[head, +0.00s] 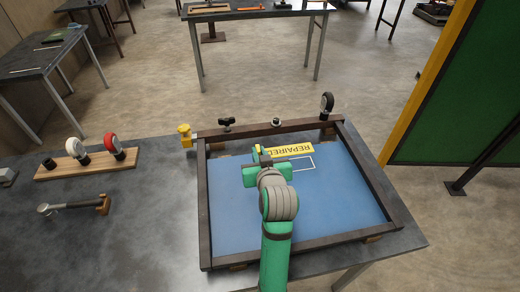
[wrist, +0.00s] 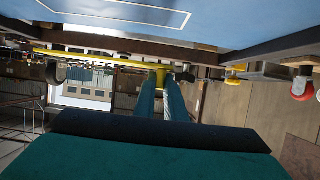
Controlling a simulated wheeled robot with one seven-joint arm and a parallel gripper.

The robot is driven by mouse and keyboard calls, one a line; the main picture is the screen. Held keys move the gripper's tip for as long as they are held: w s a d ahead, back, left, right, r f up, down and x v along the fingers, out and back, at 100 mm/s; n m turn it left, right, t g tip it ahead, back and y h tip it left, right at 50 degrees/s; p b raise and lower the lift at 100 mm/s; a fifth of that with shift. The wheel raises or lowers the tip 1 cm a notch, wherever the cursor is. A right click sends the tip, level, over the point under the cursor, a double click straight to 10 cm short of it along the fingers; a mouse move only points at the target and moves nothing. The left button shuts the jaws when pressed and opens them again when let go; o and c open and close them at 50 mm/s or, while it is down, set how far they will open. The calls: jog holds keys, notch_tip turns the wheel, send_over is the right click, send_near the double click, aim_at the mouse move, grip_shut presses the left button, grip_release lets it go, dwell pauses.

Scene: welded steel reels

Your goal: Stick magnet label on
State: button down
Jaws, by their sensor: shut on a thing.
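The yellow magnet label (head: 293,150) reads REPAIRED, its lettering upside down in the head view. My green gripper (head: 260,156) is shut on it near its left end. In the wrist view the label (wrist: 110,57) shows edge-on as a thin yellow strip between my fingertips (wrist: 162,78). It looks apart from the blue panel (head: 345,205), which lies in a dark frame. A white outlined rectangle (head: 304,164) on the panel is partly hidden by the label and gripper; it also shows in the wrist view (wrist: 120,12).
A green screen (head: 450,110) stands right.

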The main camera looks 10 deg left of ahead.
jog(key=shift+s, duration=0.1)
jog(key=shift+s+f, duration=0.1)
jog(key=shift+s, duration=0.15)
jog(key=shift+w+f, duration=0.1)
jog(key=shift+f, duration=2.85)
jog(key=shift+f, duration=0.5)
jog(key=shift+d, duration=0.2)
jog(key=c, duration=1.7)
grip_release()
jog(key=shift+c, duration=0.2)
jog(key=shift+a, duration=0.1)
